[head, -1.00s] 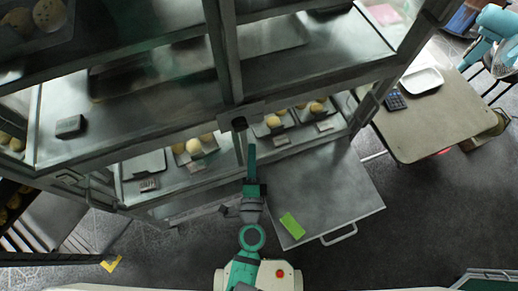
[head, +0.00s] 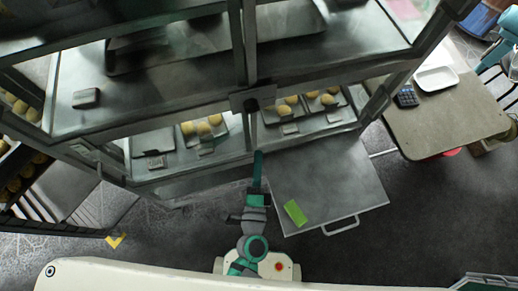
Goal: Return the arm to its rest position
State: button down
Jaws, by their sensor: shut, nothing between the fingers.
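My gripper (head: 258,163) is at the end of my green and grey arm, near the middle of the head view. It points up the picture toward the lower edge of the display shelf. Its fingers are together and hold nothing. My arm is partly folded above my base. I cannot tell whether the gripper touches the shelf front.
A metal display shelf (head: 190,100) with trays of round buns (head: 203,130) fills the upper part. A table (head: 450,118) holds a calculator (head: 406,96) and a white tray (head: 436,79). Floor is clear lower right.

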jog(key=shift+s+d, duration=0.2)
jog(key=shift+s, duration=1.05)
jog(key=s+d+f+n+g+h, duration=0.1)
jog(key=s+f+n+g, duration=0.35)
jog(key=s+n, duration=0.4)
jog(key=s+d+r+n+t, duration=0.1)
jog(key=s+r+n+t, duration=0.1)
jog(key=s+r+n, duration=0.4)
jog(key=r+n, duration=0.1)
jog(key=n, duration=0.2)
jog(key=shift+s+d+r+y, duration=0.25)
jog(key=shift+s+r+y, duration=0.05)
jog(key=shift+r, duration=0.05)
